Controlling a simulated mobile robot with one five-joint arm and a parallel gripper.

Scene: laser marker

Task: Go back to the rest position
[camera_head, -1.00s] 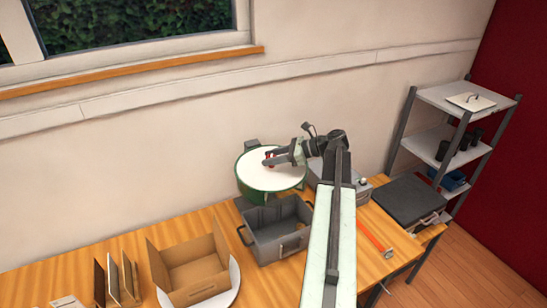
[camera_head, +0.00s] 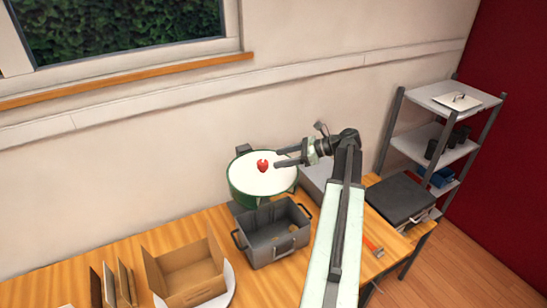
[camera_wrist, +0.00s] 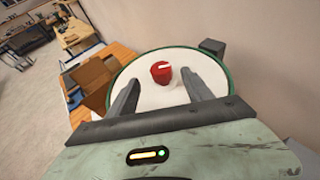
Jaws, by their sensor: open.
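My gripper (camera_head: 277,158) is open and empty above the right part of a round white-topped table with a green rim (camera_head: 240,186). A small red object (camera_head: 263,166) with a white mark on top sits on the white surface, to the left of my fingertips and apart from them. In the wrist view the red object (camera_wrist: 161,72) shows beyond and between my two open fingers (camera_wrist: 163,90), with white surface around it. The wrist view also shows the green rim (camera_wrist: 226,75).
A grey bin with handles (camera_head: 262,241) stands on the wooden table (camera_head: 130,250) in front of the round top. An open cardboard box (camera_head: 185,270) is further left. A dark flat case (camera_head: 398,198), a hammer (camera_head: 373,247) and a shelf rack (camera_head: 440,110) are at the right.

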